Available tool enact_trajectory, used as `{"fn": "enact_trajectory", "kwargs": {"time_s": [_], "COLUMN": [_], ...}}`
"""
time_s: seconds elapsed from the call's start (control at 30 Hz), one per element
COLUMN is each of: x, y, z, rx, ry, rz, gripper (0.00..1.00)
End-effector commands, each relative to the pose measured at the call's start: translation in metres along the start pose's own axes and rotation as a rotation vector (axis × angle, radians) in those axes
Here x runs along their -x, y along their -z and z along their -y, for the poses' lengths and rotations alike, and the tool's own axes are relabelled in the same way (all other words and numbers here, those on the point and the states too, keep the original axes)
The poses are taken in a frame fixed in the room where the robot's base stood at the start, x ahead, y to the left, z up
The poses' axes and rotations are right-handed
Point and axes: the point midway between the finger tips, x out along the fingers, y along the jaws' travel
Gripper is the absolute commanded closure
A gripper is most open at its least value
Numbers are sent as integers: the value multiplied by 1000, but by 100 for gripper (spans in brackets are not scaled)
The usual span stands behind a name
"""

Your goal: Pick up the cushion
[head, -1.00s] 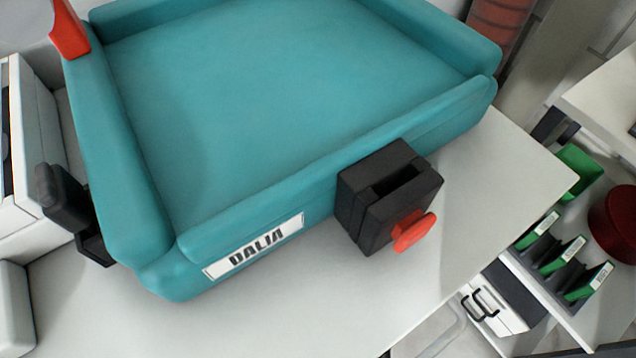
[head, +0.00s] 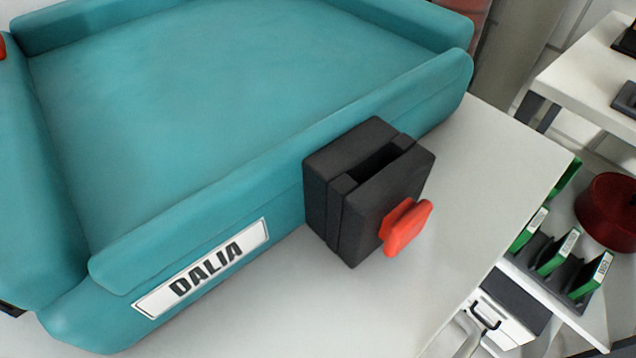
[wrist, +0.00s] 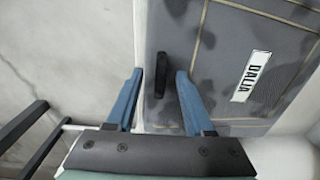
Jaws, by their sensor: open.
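A teal, padded, tray-shaped cushion (head: 230,100) with raised rims and a white DALIA label (head: 203,268) lies on a white tabletop in the head view; its left and top edges are cut off. In the wrist view, my gripper (wrist: 160,76) has two blue fingers apart with nothing clamped between them. A dark upright handle-like piece (wrist: 161,75) shows between the fingertips; contact cannot be told. My gripper is not in the head view.
A black slotted block (head: 350,190) with a red knob (head: 405,227) stands against the cushion's near side. Bare white tabletop (head: 490,150) lies to the right.

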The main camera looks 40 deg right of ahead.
Motion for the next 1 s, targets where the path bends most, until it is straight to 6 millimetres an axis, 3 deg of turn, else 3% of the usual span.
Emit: {"fn": "enact_trajectory", "kwargs": {"time_s": [0.1, 0.3, 0.4, 1.0], "x": [1, 1, 1, 1], "y": [0, 0, 0, 0], "z": [0, 0, 0, 0], "rx": [0, 0, 0, 0], "ry": [0, 0, 0, 0], "rz": [0, 0, 0, 0], "gripper": [51, 87, 100, 100]}}
